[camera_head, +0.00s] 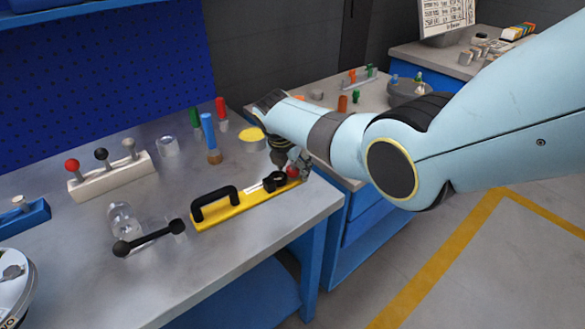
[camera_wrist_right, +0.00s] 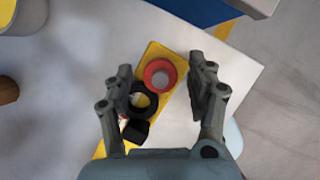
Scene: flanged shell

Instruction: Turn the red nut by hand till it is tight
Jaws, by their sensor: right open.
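The red nut (camera_wrist_right: 149,68) is a ring at one end of a yellow plate (camera_wrist_right: 116,143). In the head view the nut (camera_head: 292,171) shows as a small red spot at the plate's right end (camera_head: 232,215), partly hidden by my right gripper (camera_head: 299,163). In the wrist view my right gripper (camera_wrist_right: 160,72) is open, with one finger on each side of the nut and visible gaps between. Whether the fingertips are down at the nut's height I cannot tell. My left gripper is not in view.
A black ring (camera_wrist_right: 136,111) lies beside the nut on the plate, and a black handle (camera_head: 213,197) rises further left. A blue-topped tool (camera_head: 208,130), a yellow-topped cylinder (camera_head: 252,138) and a lever block (camera_head: 112,177) stand behind. The bench's front edge is close to the plate.

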